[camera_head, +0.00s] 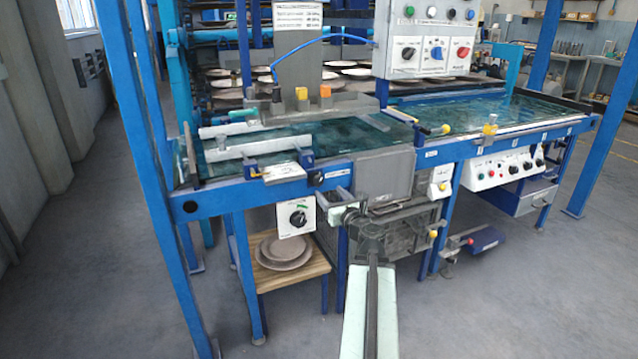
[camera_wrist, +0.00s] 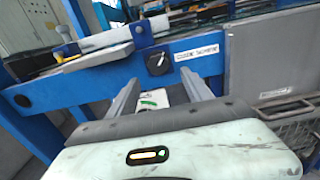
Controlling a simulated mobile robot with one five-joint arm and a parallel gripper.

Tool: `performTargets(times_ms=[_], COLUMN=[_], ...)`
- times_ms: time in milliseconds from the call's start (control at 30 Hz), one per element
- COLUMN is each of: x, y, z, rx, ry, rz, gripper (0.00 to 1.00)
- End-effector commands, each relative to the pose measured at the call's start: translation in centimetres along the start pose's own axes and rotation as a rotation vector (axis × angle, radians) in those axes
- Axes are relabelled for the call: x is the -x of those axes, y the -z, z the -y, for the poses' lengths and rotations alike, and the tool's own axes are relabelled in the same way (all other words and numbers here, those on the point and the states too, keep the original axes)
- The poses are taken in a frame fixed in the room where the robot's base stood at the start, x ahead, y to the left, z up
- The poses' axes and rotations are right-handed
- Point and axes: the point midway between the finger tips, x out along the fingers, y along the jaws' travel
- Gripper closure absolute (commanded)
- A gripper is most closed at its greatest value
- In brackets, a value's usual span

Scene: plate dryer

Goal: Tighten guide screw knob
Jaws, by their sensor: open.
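A round black knob (camera_head: 315,178) sits on the front face of the blue rail (camera_head: 240,193), below the clamp bracket at its left end. I take it for the guide screw knob. In the wrist view this black knob (camera_wrist: 157,64) has a pale pointer mark and stands just beyond the fingertips, roughly centred between them. My gripper (camera_head: 332,197) is open and empty in front of the rail, a little below and right of the knob. In the wrist view my gripper (camera_wrist: 161,76) shows two parallel grey fingers pointing at the rail, apparently not touching the knob.
A white box with a dial (camera_head: 297,216) hangs under the rail, close to my fingers. A grey panel (camera_head: 385,174) and wire basket (camera_head: 405,235) are to the right. Brown plates (camera_head: 284,251) lie on a low wooden shelf. The floor at front is clear.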

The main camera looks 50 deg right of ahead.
Motion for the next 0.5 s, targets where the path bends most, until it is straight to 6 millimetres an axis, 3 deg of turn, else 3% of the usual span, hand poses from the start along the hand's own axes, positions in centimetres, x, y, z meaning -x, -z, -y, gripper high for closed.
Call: performTargets(times_ms=[233,500], x=[-1.7,-6.8], y=[0.1,0.1], z=[-0.1,-0.3], rx=[0.003,0.006], ry=[-0.005,-0.008], rz=[-0.001,-0.002], gripper=[0.42,0.42])
